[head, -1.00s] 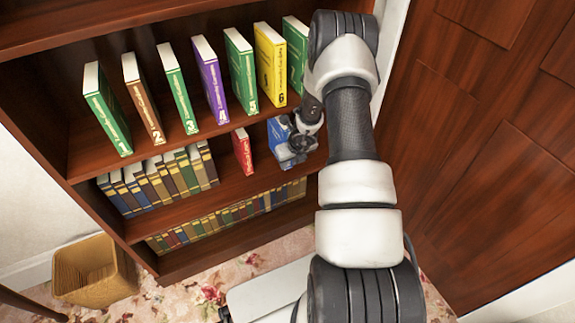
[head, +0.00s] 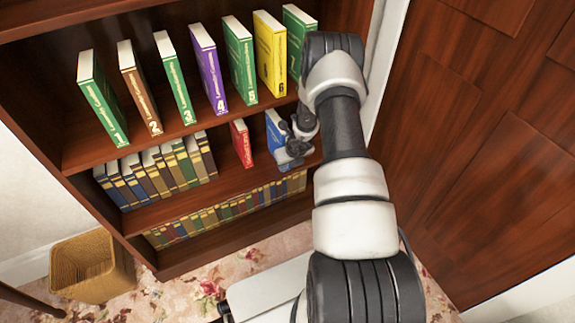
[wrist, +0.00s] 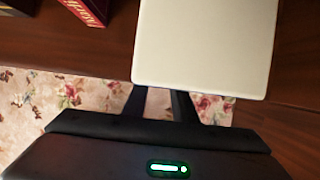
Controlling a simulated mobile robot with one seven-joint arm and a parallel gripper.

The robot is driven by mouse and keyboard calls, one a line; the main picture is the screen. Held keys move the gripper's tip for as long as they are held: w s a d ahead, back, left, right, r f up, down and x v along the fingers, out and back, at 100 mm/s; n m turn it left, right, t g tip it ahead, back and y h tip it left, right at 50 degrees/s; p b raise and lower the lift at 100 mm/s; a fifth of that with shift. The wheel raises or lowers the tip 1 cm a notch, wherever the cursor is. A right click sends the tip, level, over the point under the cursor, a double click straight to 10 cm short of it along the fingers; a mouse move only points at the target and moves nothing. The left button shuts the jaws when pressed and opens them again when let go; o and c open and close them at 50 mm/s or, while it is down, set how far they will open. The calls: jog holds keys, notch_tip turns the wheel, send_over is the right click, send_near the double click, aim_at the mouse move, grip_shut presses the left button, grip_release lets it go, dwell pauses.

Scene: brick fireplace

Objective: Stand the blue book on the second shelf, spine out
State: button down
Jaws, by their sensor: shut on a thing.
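The blue book (head: 276,132) is upright at the right part of the shelf below the numbered books, with a gap between it and the red book (head: 241,144). My gripper (head: 291,150) is shut on the blue book at its right side and partly hides it. In the wrist view, a pale face of the held book (wrist: 205,45) fills the upper middle, and my gripper (wrist: 160,100) shows dark fingers running under it. I cannot tell whether the book's bottom touches the shelf board (head: 222,180). The red book also shows in the wrist view (wrist: 88,8).
Several numbered books (head: 195,75) stand spaced out on the shelf above. A row of old books (head: 155,172) fills the left of the blue book's shelf. The bookcase's right side and a panelled wooden surface (head: 480,150) lie beside my arm. A wicker basket (head: 92,268) stands on the floor.

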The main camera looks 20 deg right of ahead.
jog(key=c, duration=1.4)
grip_release()
jog(key=shift+c, duration=0.2)
jog(key=p+v, duration=0.2)
jog(key=v, duration=1)
